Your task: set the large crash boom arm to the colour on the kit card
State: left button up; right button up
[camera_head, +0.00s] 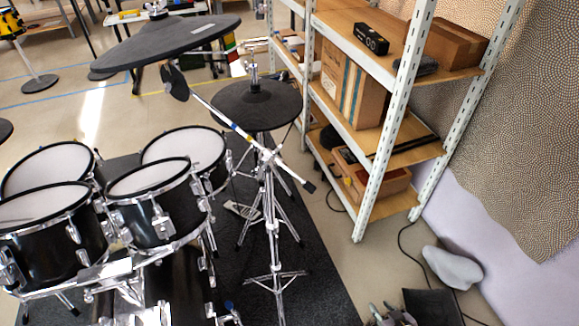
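The large crash (160,42) is a wide dark cymbal pad at the upper left, tilted. Its chrome boom arm (210,107) slants down to the right from below the pad, through a clamp (268,156) on the stand, to a black end. Small coloured bands, seemingly blue and yellow, mark the arm above the clamp. A small strip with green, red and yellow (230,45) shows behind the pad's right edge; I cannot tell whether it is the kit card. My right gripper (391,315) is at the bottom edge, far from the boom arm, its opening unclear. My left gripper is out of view.
A smaller dark cymbal pad (257,103) stands behind the boom stand. Several mesh drum pads (150,190) fill the left on a dark mat (325,290). A metal shelf (388,130) with boxes stands right. A grey rounded object (452,268) and a cable lie by the wall.

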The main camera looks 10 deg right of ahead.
aim_at(299, 177)
jog(key=w+r+n+t+y, duration=0.1)
jog(key=w+r+t+y, duration=0.1)
jog(key=w+r, duration=0.55)
jog(key=w+r+n+t+y, duration=0.15)
jog(key=w+r, duration=0.25)
jog(key=r, duration=0.6)
jog(key=a+r+n+y+p, duration=0.1)
jog(key=a+r+n+y, duration=0.35)
jog(key=r, duration=0.75)
jog(key=a+r+n+y, duration=0.1)
jog(key=a+r+y, duration=0.5)
jog(key=r, duration=0.5)
jog(key=shift+h, duration=0.7)
jog(key=p+x, duration=0.1)
jog(key=x, duration=0.8)
jog(key=p+x, duration=0.1)
jog(key=x, duration=0.8)
jog(key=shift+a+f, duration=0.1)
jog(key=shift+f, duration=0.15)
jog(key=shift+c, duration=0.5)
grip_shut()
